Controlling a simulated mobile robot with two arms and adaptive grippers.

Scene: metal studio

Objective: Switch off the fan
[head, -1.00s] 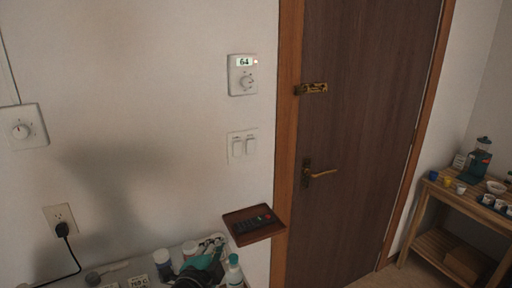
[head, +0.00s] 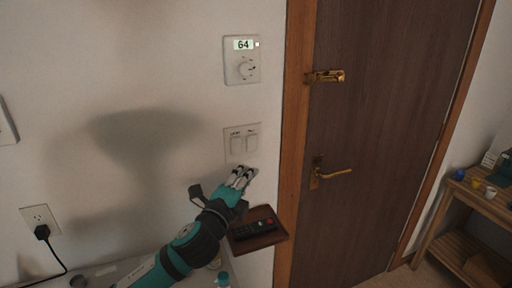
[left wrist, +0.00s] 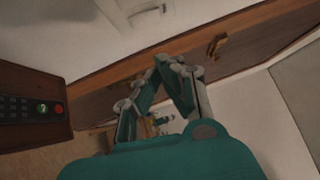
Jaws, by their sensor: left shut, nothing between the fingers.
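A white wall plate with two rocker switches (head: 243,143) is beside the door frame, under the thermostat. Small labels sit above the rockers; I cannot read them surely. My left gripper (head: 243,176) is just below the plate, its fingers shut and empty, pointing up toward it. I cannot tell whether the fingertips touch the wall. In the left wrist view the gripper's fingers (left wrist: 170,62) come together, and a pale wall fitting, apparently the switch plate (left wrist: 140,10), shows at the top. A dial plate (head: 5,124) is cut off at the left edge. No fan itself is visible.
A thermostat (head: 242,60) reading 64 is above the switches. A brown tray (head: 270,241) with a black remote (head: 255,228) is right below my gripper. A brown door (head: 385,130) stands to the right, and a wooden table (head: 465,190) beyond. A plugged outlet (head: 40,218) is at left.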

